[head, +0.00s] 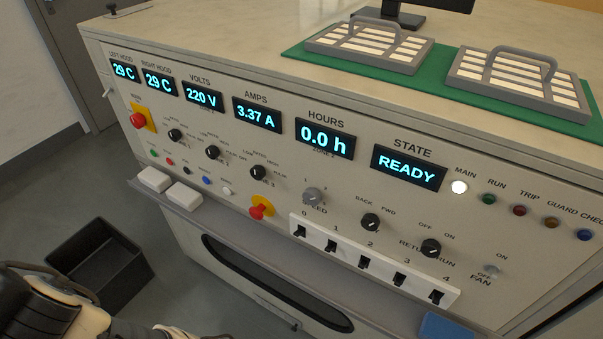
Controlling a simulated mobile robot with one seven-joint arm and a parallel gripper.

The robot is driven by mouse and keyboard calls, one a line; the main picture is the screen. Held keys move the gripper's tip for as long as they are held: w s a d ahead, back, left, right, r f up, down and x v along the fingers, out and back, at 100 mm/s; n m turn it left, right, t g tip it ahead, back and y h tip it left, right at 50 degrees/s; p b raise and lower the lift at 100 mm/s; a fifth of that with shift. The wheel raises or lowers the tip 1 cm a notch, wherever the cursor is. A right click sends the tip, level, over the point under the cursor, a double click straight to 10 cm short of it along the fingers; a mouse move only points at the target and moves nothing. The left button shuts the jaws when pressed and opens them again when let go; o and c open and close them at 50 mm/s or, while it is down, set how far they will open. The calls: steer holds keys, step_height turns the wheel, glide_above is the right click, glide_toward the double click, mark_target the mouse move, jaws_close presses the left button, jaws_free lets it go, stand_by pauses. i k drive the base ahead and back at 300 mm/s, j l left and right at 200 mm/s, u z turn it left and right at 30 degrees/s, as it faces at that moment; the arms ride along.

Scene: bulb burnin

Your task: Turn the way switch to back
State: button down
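The way switch (370,222) is a small black rotary knob on the sloping front panel. BACK is printed at its upper left and FWD at its upper right. Its pointer is too small to tell which mark it faces. Part of my arm shows at the bottom left corner, well apart from the switch. My gripper's fingertips are not in view.
A white strip of rocker switches (365,262) lies just below. A red and yellow knob (262,207) is further left. A black bin (95,262) stands on the floor.

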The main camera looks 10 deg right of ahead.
mark_target(371, 221)
steer(key=k+j, duration=0.3)
steer(key=k+j+z, duration=0.15)
steer(key=k, duration=0.35)
steer(key=j, duration=0.1)
